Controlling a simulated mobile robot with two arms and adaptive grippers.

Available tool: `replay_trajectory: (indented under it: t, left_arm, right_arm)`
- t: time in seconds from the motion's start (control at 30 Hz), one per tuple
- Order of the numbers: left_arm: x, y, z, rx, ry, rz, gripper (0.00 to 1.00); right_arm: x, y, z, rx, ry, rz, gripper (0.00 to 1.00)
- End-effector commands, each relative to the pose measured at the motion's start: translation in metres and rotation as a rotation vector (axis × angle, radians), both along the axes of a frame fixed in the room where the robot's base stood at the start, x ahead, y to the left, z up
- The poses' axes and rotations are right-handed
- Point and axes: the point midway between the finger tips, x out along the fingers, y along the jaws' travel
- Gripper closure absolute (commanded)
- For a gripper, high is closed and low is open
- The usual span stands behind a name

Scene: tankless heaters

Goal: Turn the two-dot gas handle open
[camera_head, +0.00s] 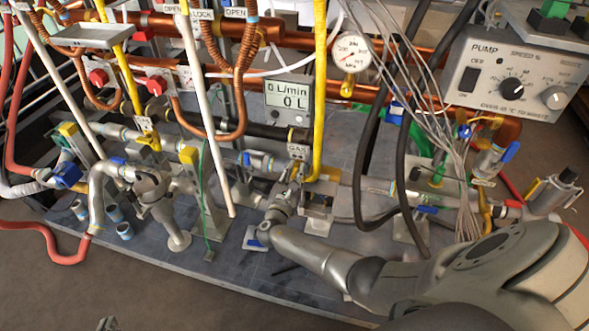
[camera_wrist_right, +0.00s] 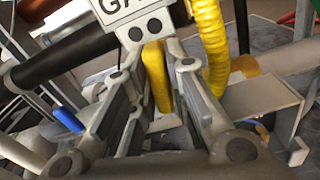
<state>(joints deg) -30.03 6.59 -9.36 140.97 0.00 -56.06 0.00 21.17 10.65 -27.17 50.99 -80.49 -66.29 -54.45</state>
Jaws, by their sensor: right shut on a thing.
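The two-dot gas handle is a yellow lever (camera_wrist_right: 157,75), seen in the right wrist view below a white tag with two black dots (camera_wrist_right: 137,46). The same GAS tag (camera_head: 297,151) shows in the head view, mid-right on the pipe rig. My right gripper (camera_wrist_right: 158,105) has its fingers on either side of the yellow lever and is shut on it. In the head view the right gripper (camera_head: 284,198) reaches in from the lower right and mostly hides the lever. A small grey piece at the bottom left edge may be my left gripper (camera_head: 107,324); its fingers are not clear.
A yellow pipe (camera_head: 319,95) rises right beside the GAS tag. A white rod (camera_head: 205,120) and a second tagged yellow handle (camera_head: 153,140) stand to the left. Grey cables (camera_head: 440,125) hang on the right. A flow display (camera_head: 289,94) and pump box (camera_head: 518,70) stand behind.

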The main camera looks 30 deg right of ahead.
Motion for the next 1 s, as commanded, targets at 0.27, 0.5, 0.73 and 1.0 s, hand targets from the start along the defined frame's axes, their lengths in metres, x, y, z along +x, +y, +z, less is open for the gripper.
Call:
replay_trajectory:
  t: [0.27, 0.5, 0.73, 1.0]
  left_arm:
    - [-0.027, 0.010, -0.022, 0.037, 0.169, 0.013, 1.00]
    - [-0.036, 0.013, -0.028, 0.048, 0.219, 0.016, 1.00]
    - [-0.037, 0.014, -0.029, 0.049, 0.224, 0.016, 1.00]
    - [-0.037, 0.014, -0.029, 0.049, 0.223, 0.016, 1.00]
  right_arm:
    - [-0.001, 0.001, 0.000, -0.071, 0.086, 0.000, 1.00]
    - [-0.001, 0.001, -0.002, -0.093, 0.113, 0.001, 1.00]
    - [-0.001, 0.001, -0.002, -0.094, 0.115, 0.000, 1.00]
    - [-0.001, 0.001, -0.002, -0.093, 0.114, 0.001, 0.68]
